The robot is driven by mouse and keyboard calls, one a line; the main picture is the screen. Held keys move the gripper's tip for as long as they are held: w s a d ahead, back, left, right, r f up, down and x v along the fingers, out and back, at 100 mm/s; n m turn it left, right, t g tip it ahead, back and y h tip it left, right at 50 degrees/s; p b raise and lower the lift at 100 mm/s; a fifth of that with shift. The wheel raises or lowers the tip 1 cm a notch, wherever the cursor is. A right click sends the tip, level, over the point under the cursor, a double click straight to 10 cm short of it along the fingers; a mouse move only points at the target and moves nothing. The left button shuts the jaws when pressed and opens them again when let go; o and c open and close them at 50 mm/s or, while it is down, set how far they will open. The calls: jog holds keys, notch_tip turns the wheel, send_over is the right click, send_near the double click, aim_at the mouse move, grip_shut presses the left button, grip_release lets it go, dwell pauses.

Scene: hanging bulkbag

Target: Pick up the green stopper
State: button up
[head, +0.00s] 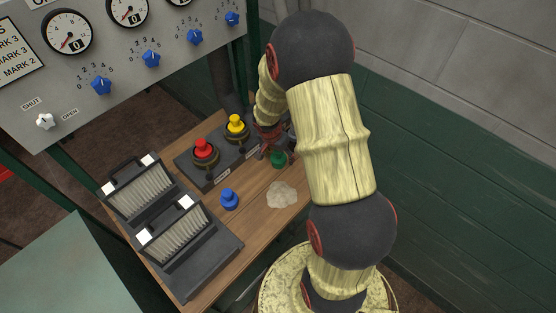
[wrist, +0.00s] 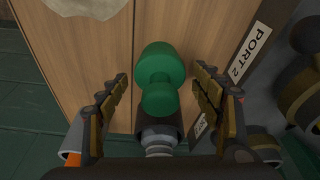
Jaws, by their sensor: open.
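The green stopper (wrist: 160,75) stands on the wooden table between the open fingers of my gripper (wrist: 160,100) in the wrist view. A gap shows between each finger and the stopper. In the head view the green stopper (head: 278,159) is partly visible beside my gripper (head: 268,140), which is largely hidden by my arm.
A dark port block (head: 214,175) holds a red stopper (head: 204,149) and a yellow stopper (head: 236,125). A blue stopper (head: 229,199) and a pale patch (head: 282,195) are on the table (head: 252,226). A black filter case (head: 206,250) lies at left. A gauge panel (head: 105,50) stands behind.

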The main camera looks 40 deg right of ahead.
jog(key=shift+x, duration=0.9)
jog(key=shift+c, duration=0.5)
jog(key=c, duration=1.1)
jog(key=shift+c, duration=0.3)
